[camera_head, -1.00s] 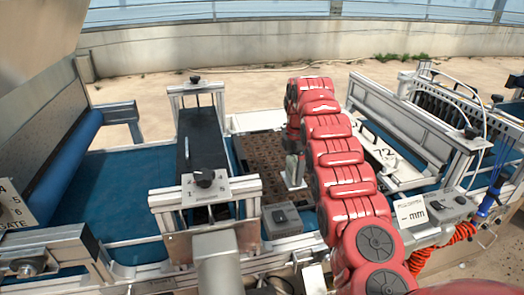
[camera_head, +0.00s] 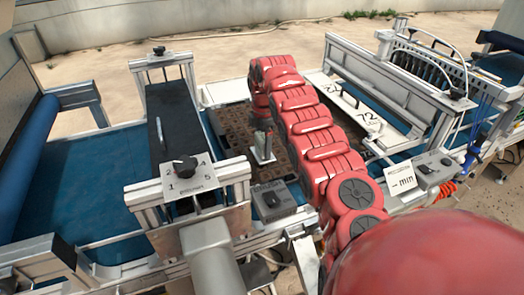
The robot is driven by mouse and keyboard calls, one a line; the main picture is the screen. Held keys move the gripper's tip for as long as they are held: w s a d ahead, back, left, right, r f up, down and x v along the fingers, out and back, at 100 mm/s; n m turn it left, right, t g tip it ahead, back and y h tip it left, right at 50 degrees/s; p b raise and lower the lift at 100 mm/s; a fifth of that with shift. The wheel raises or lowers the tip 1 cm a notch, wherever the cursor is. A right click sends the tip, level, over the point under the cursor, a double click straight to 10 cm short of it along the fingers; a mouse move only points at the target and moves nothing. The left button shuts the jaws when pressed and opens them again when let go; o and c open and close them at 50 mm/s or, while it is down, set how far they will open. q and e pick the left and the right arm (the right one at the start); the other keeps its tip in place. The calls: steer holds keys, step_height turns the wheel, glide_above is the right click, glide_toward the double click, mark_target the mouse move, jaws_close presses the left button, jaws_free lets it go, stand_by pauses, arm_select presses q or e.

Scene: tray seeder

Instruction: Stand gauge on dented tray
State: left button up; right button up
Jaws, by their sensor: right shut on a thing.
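A brown, soil-filled tray (camera_head: 233,122) lies on the blue belt in the middle of the machine. My red right arm reaches over it and hides its right part. My right gripper (camera_head: 263,140) points down over the tray, shut on a small pale upright piece, seemingly the gauge (camera_head: 263,156). The gauge looks upright, with its foot low at the tray surface; whether it touches is unclear. The fingertips are small and partly hidden by the arm. I cannot make out a dent. My left gripper is not in view.
A dark hopper bar (camera_head: 172,115) on a metal frame stands left of the tray. A grey control box (camera_head: 272,200) sits in front of it. The blue belt (camera_head: 60,190) is bare at left.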

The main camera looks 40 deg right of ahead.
mark_target(263, 153)
step_height(263, 153, down, 3)
steer(key=shift+f+p, duration=0.1)
steer(key=shift+p, duration=0.25)
steer(key=shift+f, duration=0.4)
steer(key=shift+f, duration=0.1)
steer(key=o, duration=1.3)
steer(key=shift+o, duration=0.2)
